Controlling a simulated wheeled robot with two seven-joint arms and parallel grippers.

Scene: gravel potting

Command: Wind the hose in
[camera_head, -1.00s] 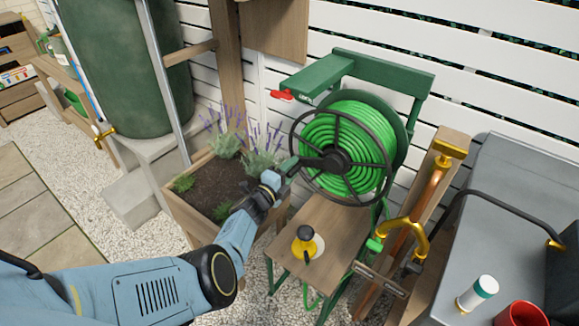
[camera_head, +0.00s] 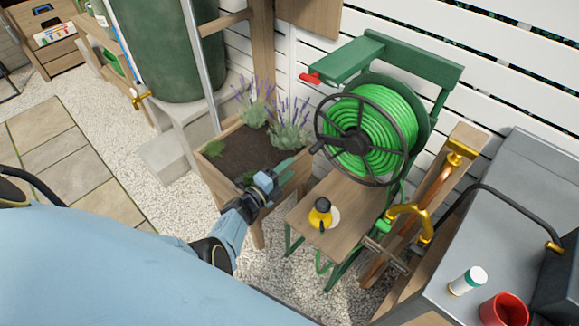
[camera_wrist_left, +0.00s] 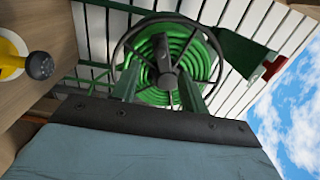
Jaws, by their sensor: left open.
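The green hose (camera_head: 376,118) is wound in many turns on a reel with a black spoked wheel (camera_head: 352,183) on the front. A crank handle (camera_head: 318,145) sticks out from the wheel's left side. In the left wrist view the reel's hose (camera_wrist_left: 190,52) lies beyond my open fingers (camera_wrist_left: 158,92). My right gripper is not in view.
A green bracket with a red lever (camera_head: 310,79) sits above the reel. A lavender planter (camera_head: 217,182) stands left. A brass tap (camera_head: 408,222) and grey counter (camera_head: 500,200) are right.

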